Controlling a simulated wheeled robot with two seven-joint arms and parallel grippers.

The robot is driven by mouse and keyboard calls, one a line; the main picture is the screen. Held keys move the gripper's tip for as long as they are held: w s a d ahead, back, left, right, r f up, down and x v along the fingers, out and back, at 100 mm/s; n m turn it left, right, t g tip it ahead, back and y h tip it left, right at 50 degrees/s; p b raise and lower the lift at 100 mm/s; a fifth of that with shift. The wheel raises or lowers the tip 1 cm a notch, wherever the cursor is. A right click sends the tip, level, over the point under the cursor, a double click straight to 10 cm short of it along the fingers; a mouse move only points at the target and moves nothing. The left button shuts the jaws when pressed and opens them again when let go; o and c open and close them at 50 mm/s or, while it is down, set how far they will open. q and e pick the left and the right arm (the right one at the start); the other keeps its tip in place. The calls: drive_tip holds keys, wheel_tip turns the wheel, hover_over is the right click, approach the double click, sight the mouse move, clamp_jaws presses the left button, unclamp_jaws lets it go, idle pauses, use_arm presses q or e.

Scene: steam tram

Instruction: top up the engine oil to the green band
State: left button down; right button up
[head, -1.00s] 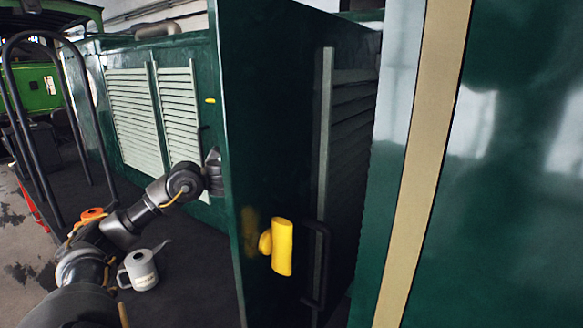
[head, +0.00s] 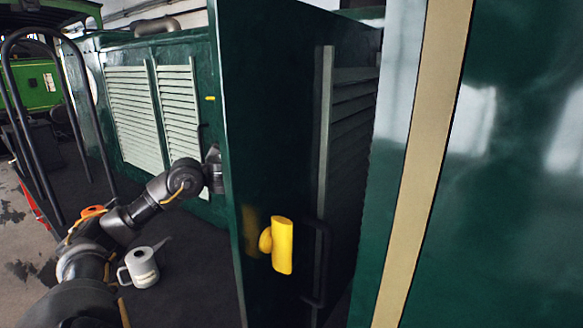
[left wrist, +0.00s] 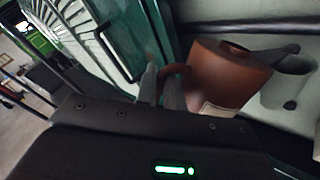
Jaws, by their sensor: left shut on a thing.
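My left arm reaches from the left in the head view to behind the edge of a green door panel (head: 270,120), which hides the fingers there. In the left wrist view my left gripper (left wrist: 161,88) is shut on the handle of a red-brown can (left wrist: 226,75) with a pale label. The can looks tilted, and a dark spout-like part shows at its upper right. A light grey can (left wrist: 288,80) is just right of it. No oil level or green band shows. My right gripper is in neither view.
A grey can (head: 141,268) with a spout stands on the dark floor beside my left arm. A yellow fitting (head: 282,246) sticks out from the door panel. Pale louvred panels (head: 134,117) line the green engine side. Black handrails (head: 75,110) rise at the left.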

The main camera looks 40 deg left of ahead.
use_arm(q)
drive_tip(key=shift+r+p, duration=0.45)
drive_tip(key=shift+p, duration=0.1)
idle(0.6)
drive_tip(key=shift+w+d+r+m+p, duration=0.15)
drive_tip(key=shift+r+m+p, duration=0.3)
drive_tip(key=shift+p, duration=0.3)
idle(1.6)
drive_tip(key=shift+f+n+b, duration=0.25)
drive_tip(key=shift+f+b, duration=0.25)
drive_tip(key=shift+b, duration=0.2)
drive_tip(key=shift+r, duration=0.15)
idle(0.4)
